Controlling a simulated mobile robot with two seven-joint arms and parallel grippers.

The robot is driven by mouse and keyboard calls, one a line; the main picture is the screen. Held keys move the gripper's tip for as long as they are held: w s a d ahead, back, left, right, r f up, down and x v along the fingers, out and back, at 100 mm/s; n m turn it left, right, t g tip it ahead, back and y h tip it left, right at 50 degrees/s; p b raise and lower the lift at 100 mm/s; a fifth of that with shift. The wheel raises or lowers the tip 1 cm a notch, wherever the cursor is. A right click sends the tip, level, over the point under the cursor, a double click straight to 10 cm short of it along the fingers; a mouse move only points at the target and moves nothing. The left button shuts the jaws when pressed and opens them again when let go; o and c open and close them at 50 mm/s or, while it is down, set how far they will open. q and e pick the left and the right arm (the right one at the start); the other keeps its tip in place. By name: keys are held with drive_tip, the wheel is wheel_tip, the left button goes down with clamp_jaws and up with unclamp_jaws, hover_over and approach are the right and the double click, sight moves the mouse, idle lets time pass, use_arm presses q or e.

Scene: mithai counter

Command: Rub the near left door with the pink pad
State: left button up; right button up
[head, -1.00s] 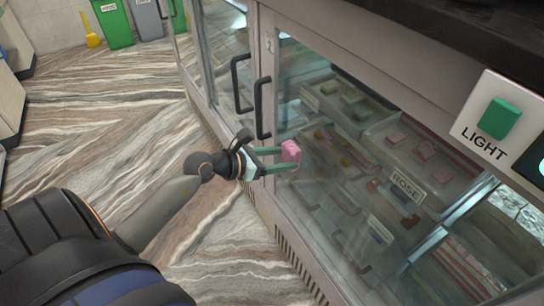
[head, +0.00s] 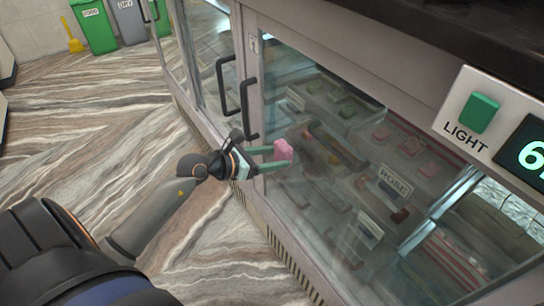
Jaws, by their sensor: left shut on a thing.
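The pink pad (head: 283,150) is held between the fingertips of my left gripper (head: 272,158), which is shut on it. The pad is at the glass of the near door (head: 330,215), close to the door's left frame and below its black handle (head: 248,108). I cannot tell for sure whether the pad touches the glass. Cloudy, smeared patches show on the glass around and below the pad. My right gripper is not in view.
Behind the glass are trays of sweets and a "ROSE" label (head: 395,182). A second black handle (head: 226,84) is just left of the first. A green LIGHT switch (head: 481,113) is at the right. Green bins (head: 94,27) stand far back; the striped floor (head: 100,130) is clear.

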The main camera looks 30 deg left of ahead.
use_arm(q)
drive_tip(key=shift+w+d, duration=0.25)
drive_tip(key=shift+w, duration=0.4)
